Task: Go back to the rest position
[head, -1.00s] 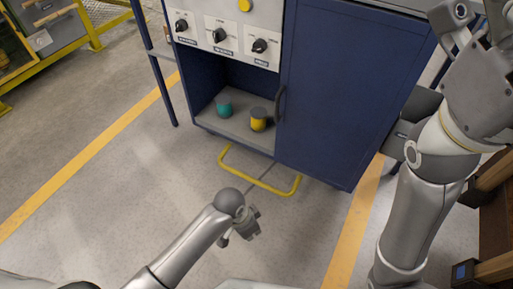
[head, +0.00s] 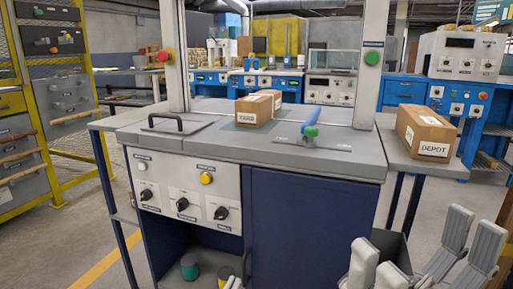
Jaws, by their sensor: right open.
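My right gripper (head: 420,262) is at the lower right of the head view, in front of the right side of the blue cabinet (head: 305,225). Its pale grey fingers point up and stand wide apart, with nothing between them.
The cabinet's grey worktop (head: 215,135) carries a cardboard box (head: 255,108) and a blue-handled lever (head: 310,125). A box marked DEPOT (head: 425,132) stands on the right side table. A teal can (head: 190,267) and a yellow can (head: 225,272) are on the lower shelf.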

